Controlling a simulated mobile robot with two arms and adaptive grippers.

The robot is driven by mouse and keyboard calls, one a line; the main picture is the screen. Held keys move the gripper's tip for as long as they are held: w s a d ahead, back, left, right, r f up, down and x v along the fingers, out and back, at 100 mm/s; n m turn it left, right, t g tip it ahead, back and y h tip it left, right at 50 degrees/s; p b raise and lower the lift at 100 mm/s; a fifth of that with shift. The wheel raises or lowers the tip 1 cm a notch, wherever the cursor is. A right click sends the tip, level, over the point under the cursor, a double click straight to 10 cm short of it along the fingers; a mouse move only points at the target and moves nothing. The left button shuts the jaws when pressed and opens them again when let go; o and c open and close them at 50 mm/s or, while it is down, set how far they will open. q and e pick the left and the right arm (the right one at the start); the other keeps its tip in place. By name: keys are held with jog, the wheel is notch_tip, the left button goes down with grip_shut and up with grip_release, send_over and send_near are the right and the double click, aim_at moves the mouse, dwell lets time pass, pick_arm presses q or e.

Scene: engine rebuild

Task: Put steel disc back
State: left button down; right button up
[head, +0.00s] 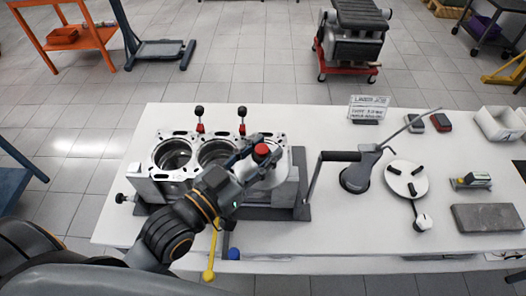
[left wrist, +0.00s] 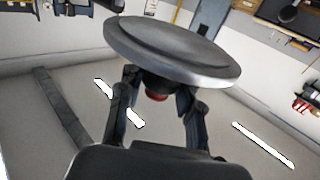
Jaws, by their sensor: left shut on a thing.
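The steel disc (left wrist: 180,45) is a flat round grey plate with a dark stem and red cap (left wrist: 156,95) in the left wrist view. My left gripper (left wrist: 158,105) is shut on that stem, one finger on each side. In the head view my left gripper (head: 257,155) and the red cap (head: 261,150) are over the right end of the engine block (head: 285,196). The disc (head: 268,180) shows partly below the gripper there; its gap to the block cannot be told. My right gripper is not in view.
Two open bores (head: 173,155) show in the block. Two black-and-red knobs (head: 199,116) stand behind it. A black-handled lever tool (head: 357,172), a white round plate with black pads (head: 407,180) and a grey slab (head: 487,217) are to the right. A sign (head: 369,107) stands at the back.

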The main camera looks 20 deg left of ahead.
pick_arm(q)
jog(key=w+a+f+b, duration=0.3)
jog(key=w+f+b, duration=0.3)
jog(key=w+f, duration=0.5)
jog(key=shift+w+a+f, duration=0.2)
jog(key=shift+w+f, duration=0.05)
jog(key=shift+f, duration=0.1)
jog(key=shift+f, duration=0.2)
jog(key=c, duration=0.9)
grip_release()
